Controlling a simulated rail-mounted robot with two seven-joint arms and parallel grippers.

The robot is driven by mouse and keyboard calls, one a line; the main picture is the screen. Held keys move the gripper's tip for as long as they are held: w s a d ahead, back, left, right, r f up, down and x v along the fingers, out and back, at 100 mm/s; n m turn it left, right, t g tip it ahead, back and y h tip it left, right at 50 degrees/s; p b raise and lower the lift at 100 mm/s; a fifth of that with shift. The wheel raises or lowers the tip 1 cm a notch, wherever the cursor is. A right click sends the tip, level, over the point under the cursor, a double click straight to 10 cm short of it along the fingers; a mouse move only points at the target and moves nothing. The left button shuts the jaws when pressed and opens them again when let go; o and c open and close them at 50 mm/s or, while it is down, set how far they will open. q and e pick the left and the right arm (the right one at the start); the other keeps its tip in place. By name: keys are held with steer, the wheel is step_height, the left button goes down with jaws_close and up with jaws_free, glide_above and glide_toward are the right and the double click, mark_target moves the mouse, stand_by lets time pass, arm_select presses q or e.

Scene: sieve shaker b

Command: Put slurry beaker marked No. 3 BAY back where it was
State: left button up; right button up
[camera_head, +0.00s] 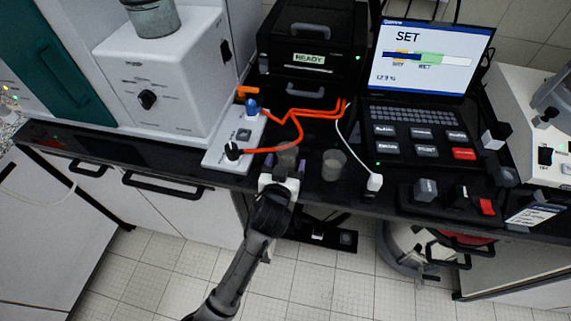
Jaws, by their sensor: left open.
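My left gripper (284,170) is open at the front edge of the black bench. A small clear beaker (287,154) stands just beyond its fingertips, in line with the gap between them, partly hidden by the gripper. I cannot tell whether the fingers reach around it. A second clear beaker (333,164) stands upright on the bench a little to the right, apart from the gripper. No marking is readable on either beaker, so I cannot tell which is No. 3 BAY. My right gripper is out of view.
A laptop-like console (420,130) reads SET. A black unit (312,50) marked READY stands at the back.

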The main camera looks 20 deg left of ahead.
arm_select(q)
steer(key=p+v, duration=0.1)
steer(key=v, duration=1.1)
steer(key=shift+p, duration=0.35)
steer(key=s+a+f+m+g+h, duration=0.1)
steer(key=s+f+g, duration=0.3)
steer(key=s, duration=0.4)
steer(key=s+a+f+m+g+h, duration=0.1)
steer(key=s+a+f+g, duration=0.2)
steer(key=s+f, duration=0.3)
steer(key=s+a+f+m+g, duration=0.1)
steer(key=s+a+f+g, duration=0.2)
steer(key=s, duration=0.6)
step_height(320, 180, down, 2)
steer(key=shift+s+f+m+g+h, duration=0.1)
steer(key=shift+s+m+g+h, duration=0.25)
steer(key=shift+g, duration=0.85)
